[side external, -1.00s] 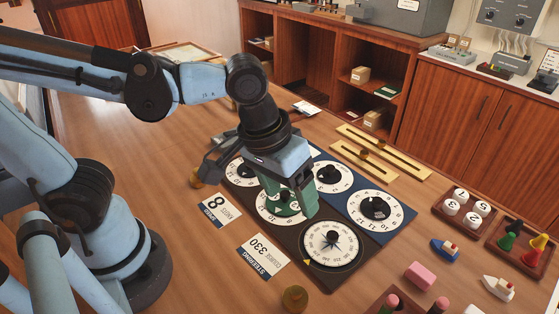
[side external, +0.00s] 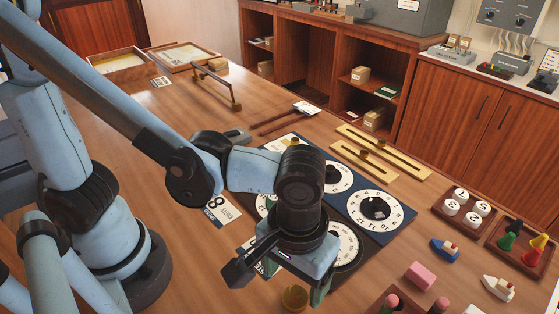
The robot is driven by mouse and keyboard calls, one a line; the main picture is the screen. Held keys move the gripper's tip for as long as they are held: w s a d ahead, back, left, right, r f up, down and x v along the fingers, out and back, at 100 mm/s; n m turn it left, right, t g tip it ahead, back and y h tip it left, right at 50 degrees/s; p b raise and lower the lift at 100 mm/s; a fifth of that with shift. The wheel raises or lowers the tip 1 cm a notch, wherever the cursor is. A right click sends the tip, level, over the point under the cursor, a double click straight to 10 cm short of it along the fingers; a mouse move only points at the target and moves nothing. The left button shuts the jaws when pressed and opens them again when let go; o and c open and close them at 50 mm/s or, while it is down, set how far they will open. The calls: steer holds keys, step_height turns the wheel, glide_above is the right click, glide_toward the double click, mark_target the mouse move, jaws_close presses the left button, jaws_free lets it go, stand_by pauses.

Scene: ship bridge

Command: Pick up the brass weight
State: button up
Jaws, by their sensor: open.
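A small round brass piece (side external: 295,297), which looks like the brass weight, stands on the wooden table at the near edge of the view. My gripper (side external: 296,280) points down just above and behind it, with green fingers showing at its lower end. The jaws are open and nothing shows between them. The picture does not show clearly whether the fingers are around the piece or only above it. My arm and gripper hide much of the dial board and part of the course card.
The dial board (side external: 388,227) lies behind my gripper. Brass slider rails (side external: 400,160) lie beyond it.

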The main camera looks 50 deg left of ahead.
mark_target(296, 291)
steer(key=shift+w+a+f, duration=0.1)
steer(key=shift+w+f, duration=0.15)
steer(key=shift+f, duration=0.85)
steer(key=shift+w+a+f, duration=0.1)
steer(key=shift+w+f, duration=0.1)
steer(key=shift+f, duration=1.75)
steer(key=c, duration=1.3)
steer(key=shift+r, duration=0.15)
